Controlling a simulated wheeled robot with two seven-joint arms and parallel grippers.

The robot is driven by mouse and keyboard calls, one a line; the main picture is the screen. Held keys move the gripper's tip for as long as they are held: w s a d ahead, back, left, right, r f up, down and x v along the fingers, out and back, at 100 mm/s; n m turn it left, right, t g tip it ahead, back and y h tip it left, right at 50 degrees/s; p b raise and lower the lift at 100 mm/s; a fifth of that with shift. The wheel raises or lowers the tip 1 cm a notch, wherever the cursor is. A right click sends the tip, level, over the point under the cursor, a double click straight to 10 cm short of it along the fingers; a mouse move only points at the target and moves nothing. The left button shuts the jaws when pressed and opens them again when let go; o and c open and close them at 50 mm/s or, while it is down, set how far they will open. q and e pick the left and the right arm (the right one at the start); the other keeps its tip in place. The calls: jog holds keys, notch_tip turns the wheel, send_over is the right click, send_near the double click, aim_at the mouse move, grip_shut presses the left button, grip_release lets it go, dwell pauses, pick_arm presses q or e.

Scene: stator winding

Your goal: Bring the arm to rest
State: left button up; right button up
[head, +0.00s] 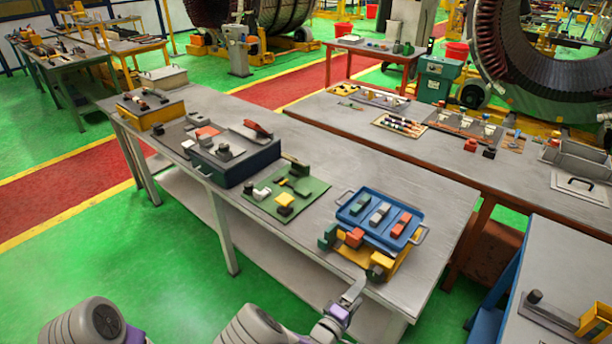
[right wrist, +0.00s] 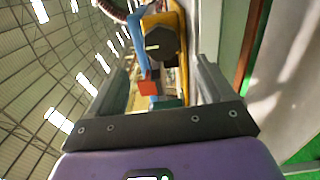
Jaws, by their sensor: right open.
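My right gripper (head: 352,292) is at the front edge of the grey table (head: 330,160), near its front right corner. It is open in the right wrist view (right wrist: 162,85), with nothing held between its two fingers. The yellow stand (right wrist: 178,22) also shows beyond the fingers in the right wrist view. My left gripper is out of view; only part of my left arm shows at the bottom left.
A green mat (head: 262,207) with several small parts and a dark blue box (head: 235,165) lie left of the tray. A second long table (head: 450,148) stands behind. A blue-sided bench (head: 560,262) is at the right. Green floor (head: 140,262) is clear at the left front.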

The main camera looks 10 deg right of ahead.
jog(key=s+f+m+g+y, duration=0.2)
jog(key=s+f+g+y, duration=0.15)
jog(key=f, duration=0.45)
jog(key=s+f+m+g+y, duration=0.2)
jog(key=s+f+y, duration=0.2)
jog(key=f, duration=0.4)
jog(key=s+a+m+g+y, duration=0.5)
jog(key=s+a+y, duration=0.6)
jog(key=a, duration=0.4)
jog(key=shift+s+a+m, duration=0.2)
jog(key=shift+s+m, duration=0.25)
jog(key=shift+m, duration=0.25)
jog(key=shift+r, duration=0.1)
jog(key=shift+c, duration=0.3)
